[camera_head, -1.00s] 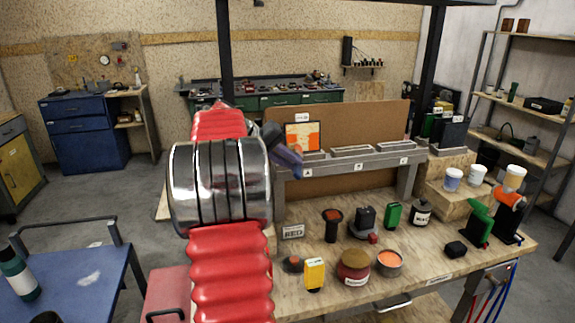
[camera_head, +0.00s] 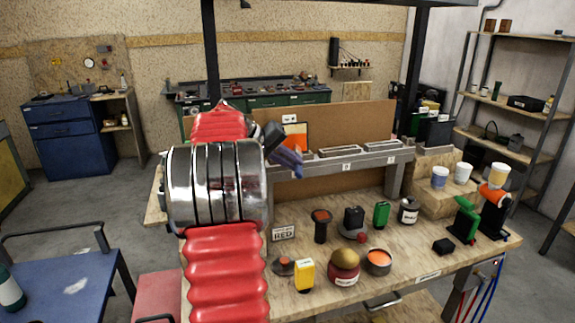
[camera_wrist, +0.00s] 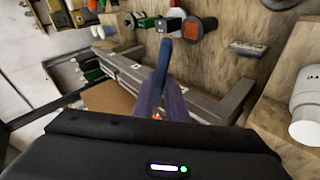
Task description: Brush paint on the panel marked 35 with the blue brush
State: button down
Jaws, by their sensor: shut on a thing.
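The panel (camera_head: 298,128) stands upright in the left slot of the grey rack, with orange paint on its visible face and a small tag above it, too small to read surely. My gripper (camera_head: 292,163) is in front of the panel and hides its left and lower part. In the wrist view my gripper (camera_wrist: 162,105) is shut on the blue brush (camera_wrist: 163,60), whose blue handle sticks out between the fingers. A bit of orange shows between the fingers; the bristles are not clear. I cannot tell whether the brush touches the panel.
The rack (camera_head: 350,163) has more empty slots to the right.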

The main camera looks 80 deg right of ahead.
dwell(0.3)
jog(key=shift+s+d, duration=0.5)
jog(key=shift+s, duration=0.4)
jog(key=shift+s+d, duration=0.45)
jog(key=shift+s, duration=0.4)
jog(key=shift+r, duration=0.15)
jog(key=shift+d+r, duration=0.15)
jog(key=shift+r, duration=0.45)
jog(key=shift+w, duration=0.1)
jog(key=shift+w+a, duration=0.5)
jog(key=shift+w, duration=0.4)
jog(key=shift+w+a, duration=0.5)
jog(key=shift+w, duration=0.35)
